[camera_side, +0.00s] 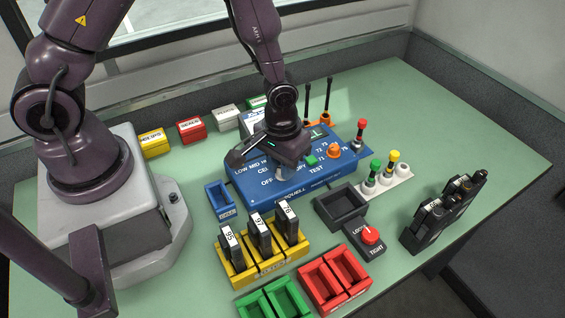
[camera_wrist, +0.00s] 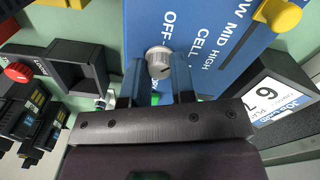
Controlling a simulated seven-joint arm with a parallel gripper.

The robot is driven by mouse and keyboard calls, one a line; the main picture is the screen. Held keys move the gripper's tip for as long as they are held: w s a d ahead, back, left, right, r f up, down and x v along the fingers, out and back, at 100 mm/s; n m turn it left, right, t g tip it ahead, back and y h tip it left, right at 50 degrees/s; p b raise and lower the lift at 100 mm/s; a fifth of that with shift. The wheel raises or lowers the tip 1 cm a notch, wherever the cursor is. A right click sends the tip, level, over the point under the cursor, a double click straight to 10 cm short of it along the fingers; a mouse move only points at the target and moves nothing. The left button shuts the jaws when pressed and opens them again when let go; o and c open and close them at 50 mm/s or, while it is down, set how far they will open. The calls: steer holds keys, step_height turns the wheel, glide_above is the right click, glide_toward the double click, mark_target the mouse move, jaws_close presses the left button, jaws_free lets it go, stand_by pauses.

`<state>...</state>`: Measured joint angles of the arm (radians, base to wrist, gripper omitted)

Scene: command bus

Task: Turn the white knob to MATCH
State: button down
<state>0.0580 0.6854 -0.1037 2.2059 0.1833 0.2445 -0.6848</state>
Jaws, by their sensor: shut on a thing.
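The blue panel (camera_side: 255,190) lies on the green table, with lettering including LOW, MID, OFF and TEST. My gripper (camera_side: 283,173) is over its front middle, pointing down. In the wrist view the white knob (camera_wrist: 159,57) sits on the panel between my two fingers, near the OFF and CELL lettering. My gripper (camera_wrist: 160,75) is shut on the knob. I cannot make out the knob's pointer direction, and I see no full MATCH label; my gripper hides part of the lettering in the side view.
An orange knob (camera_side: 334,150) and a green button (camera_side: 311,160) are on the panel to the right. A yellow rack (camera_side: 262,262) with black packs stands in front. A black tray (camera_side: 341,207) and a box with a red knob (camera_side: 371,235) are at right front.

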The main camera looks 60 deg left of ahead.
steer(key=m, duration=0.4)
steer(key=shift+m, duration=0.3)
steer(key=m, duration=0.3)
steer(key=shift+m, duration=0.4)
steer(key=m, duration=0.3)
steer(key=shift+m, duration=2)
steer(key=c, duration=0.9)
jaws_free()
steer(key=shift+c, duration=0.2)
